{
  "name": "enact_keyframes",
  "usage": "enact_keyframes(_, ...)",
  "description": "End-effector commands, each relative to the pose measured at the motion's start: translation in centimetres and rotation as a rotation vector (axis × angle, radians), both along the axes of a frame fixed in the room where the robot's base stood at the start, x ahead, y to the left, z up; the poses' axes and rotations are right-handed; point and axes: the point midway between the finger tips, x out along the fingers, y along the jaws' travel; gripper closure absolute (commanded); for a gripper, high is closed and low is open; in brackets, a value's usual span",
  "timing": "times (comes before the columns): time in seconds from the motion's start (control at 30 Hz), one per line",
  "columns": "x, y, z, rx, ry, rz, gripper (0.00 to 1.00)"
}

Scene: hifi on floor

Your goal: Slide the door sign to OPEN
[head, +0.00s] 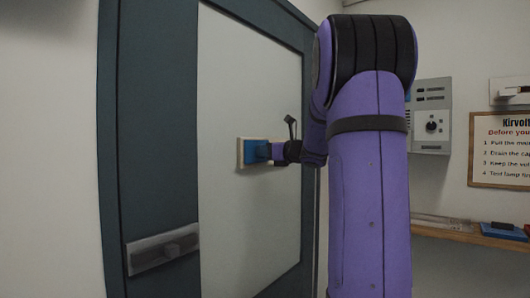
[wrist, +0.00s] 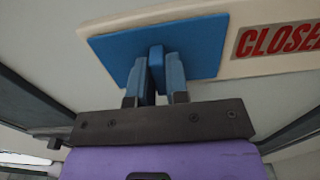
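The door sign is a cream board (wrist: 105,35) on the pale door panel, with red CLOSED lettering (wrist: 283,37) showing at the right of the wrist view, cut off by the frame edge. A blue sliding plate (wrist: 205,45) covers the board's left part, and no lettering shows there. A blue tab (wrist: 157,75) stands out from the plate. My gripper (wrist: 158,80) has one finger on each side of the tab, apparently pressed against it. In the head view my gripper (head: 270,151) is at the blue plate (head: 252,151); my gripper and arm hide the sign's right part.
The dark-framed door (head: 148,120) has a grey latch plate (head: 162,250) low on its left. At right are a grey wall panel with a knob (head: 431,115), a framed notice (head: 500,150) and a wooden shelf (head: 470,235) holding a blue item.

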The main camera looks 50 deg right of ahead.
Motion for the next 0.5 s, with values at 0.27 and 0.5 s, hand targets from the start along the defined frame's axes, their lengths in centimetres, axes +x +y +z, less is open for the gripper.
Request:
enact_keyframes(0.27, 0.0, -0.2, 0.0, 0.000, 0.000, 0.000, 1.00)
enact_keyframes(0.5, 0.3, -4.2, 0.0, 0.001, -0.002, -0.003, 1.00)
